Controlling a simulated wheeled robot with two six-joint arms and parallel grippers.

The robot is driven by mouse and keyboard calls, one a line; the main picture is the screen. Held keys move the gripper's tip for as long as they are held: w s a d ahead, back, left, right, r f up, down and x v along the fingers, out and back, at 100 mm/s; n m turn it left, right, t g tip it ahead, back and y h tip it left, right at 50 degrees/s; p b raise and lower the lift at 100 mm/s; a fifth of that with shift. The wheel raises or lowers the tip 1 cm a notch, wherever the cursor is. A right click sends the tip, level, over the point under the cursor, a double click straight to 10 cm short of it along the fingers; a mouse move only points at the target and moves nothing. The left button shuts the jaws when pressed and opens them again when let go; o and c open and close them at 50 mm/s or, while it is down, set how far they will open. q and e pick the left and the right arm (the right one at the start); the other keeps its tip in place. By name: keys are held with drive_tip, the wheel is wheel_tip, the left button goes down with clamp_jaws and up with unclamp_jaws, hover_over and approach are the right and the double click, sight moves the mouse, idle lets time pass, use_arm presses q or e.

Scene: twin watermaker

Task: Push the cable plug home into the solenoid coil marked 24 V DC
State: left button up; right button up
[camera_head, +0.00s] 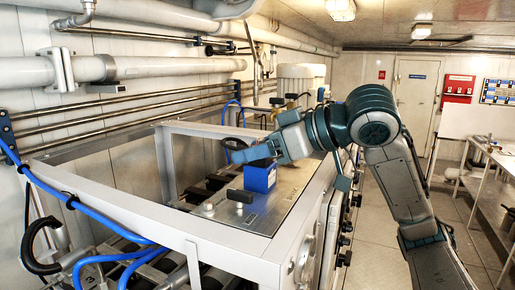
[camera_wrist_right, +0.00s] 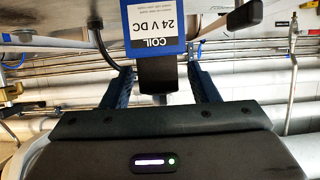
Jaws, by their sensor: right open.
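The blue coil (camera_head: 260,178) stands on the metal panel in the head view. My right gripper (camera_wrist_right: 160,85) is open, with one blue finger on each side of the plug and a gap on both sides. In the head view my right gripper (camera_head: 236,150) is just behind and left of the coil, partly hiding the plug side. My left gripper is not in view.
A metal frame (camera_head: 190,228) surrounds the panel, with blue hoses (camera_head: 110,212) over its left side. A black block (camera_head: 240,196) stands in front of the coil. Pipes (camera_head: 160,68) line the wall. The aisle floor (camera_head: 380,255) on the right is free.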

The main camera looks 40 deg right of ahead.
drive_tip(key=shift+s+d+r+b, duration=0.2)
drive_tip(key=shift+s+d+b, duration=0.2)
drive_tip(key=shift+s+b, duration=0.15)
drive_tip(key=b+v, duration=0.3)
drive_tip(key=v, duration=0.6)
drive_tip(key=shift+s+r, duration=0.15)
drive_tip(key=shift+r, duration=0.1)
